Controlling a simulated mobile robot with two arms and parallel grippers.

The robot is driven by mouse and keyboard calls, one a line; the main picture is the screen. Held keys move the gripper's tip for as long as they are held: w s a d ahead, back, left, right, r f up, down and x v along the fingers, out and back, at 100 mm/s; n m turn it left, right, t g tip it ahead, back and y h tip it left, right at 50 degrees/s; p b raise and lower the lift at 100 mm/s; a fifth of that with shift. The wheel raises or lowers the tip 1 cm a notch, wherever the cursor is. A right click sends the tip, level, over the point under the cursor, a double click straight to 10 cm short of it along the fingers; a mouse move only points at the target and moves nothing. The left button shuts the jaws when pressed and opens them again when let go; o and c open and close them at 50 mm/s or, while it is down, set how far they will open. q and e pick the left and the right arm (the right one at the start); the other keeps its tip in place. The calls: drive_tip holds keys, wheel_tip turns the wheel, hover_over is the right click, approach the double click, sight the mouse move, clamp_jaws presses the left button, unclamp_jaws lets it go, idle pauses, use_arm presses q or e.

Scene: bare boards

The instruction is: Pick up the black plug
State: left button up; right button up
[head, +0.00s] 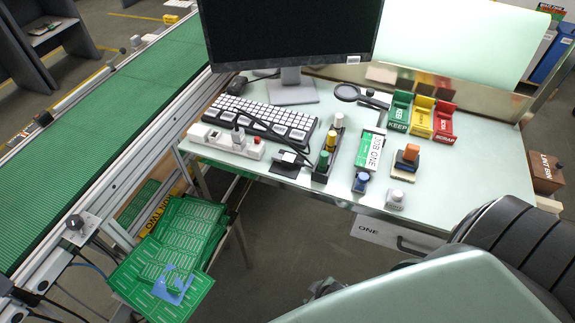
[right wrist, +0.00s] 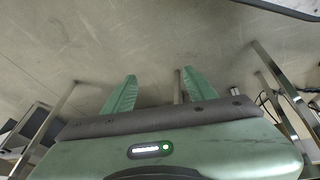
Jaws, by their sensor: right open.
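A white power strip (head: 222,141) lies on the near left part of the table in the head view. A dark plug (head: 238,131) appears to stand upright in it, with a dark cord running right; it is small, so details are unclear. A small black pad (head: 288,163) with a white piece lies to its right. My right gripper (right wrist: 159,73) is open and empty in the right wrist view, its two green fingers spread over bare grey floor. The plug is not in that view. My left gripper is not in view.
The table (head: 455,170) also holds a keyboard (head: 262,119), monitor (head: 290,30), black stamp rack (head: 326,155), stamps and coloured trays (head: 422,116). A green conveyor (head: 95,125) runs along the left. Green circuit boards (head: 170,255) lie below the table's left corner. Metal legs (right wrist: 275,105) flank my right gripper.

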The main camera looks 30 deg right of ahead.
drive_tip(key=w+r+n+t+b, duration=0.2)
drive_tip(key=w+r+t, duration=0.2)
drive_tip(key=w+r, duration=0.75)
drive_tip(key=w+d+r+n+t+h+b, duration=0.15)
drive_tip(key=w+r+t, duration=0.35)
drive_tip(key=r, duration=1.1)
drive_tip(key=w+r+n+t+y+b, duration=0.1)
drive_tip(key=w+r+n+t+b, duration=0.15)
drive_tip(key=w+r, duration=0.9)
drive_tip(key=a+r+n+g+y, duration=0.3)
drive_tip(key=a+r+n+y, duration=1.15)
drive_tip(key=n, duration=1.05)
drive_tip(key=n+g+h, duration=0.9)
drive_tip(key=h, duration=0.2)
approach(288, 157)
drive_tip(key=shift+w+a+f, duration=0.1)
drive_tip(key=shift+a+f, duration=0.05)
drive_tip(key=shift+f, duration=0.75)
drive_tip(key=p+x, duration=0.2)
drive_tip(key=x, duration=0.4)
drive_tip(key=shift+w+a+f, duration=0.1)
drive_tip(key=shift+w+a, duration=0.05)
drive_tip(key=shift+w, duration=0.05)
drive_tip(key=shift+w+f, duration=0.1)
drive_tip(key=shift+f, duration=0.25)
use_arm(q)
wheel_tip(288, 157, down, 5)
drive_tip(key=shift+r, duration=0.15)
use_arm(e)
clamp_jaws()
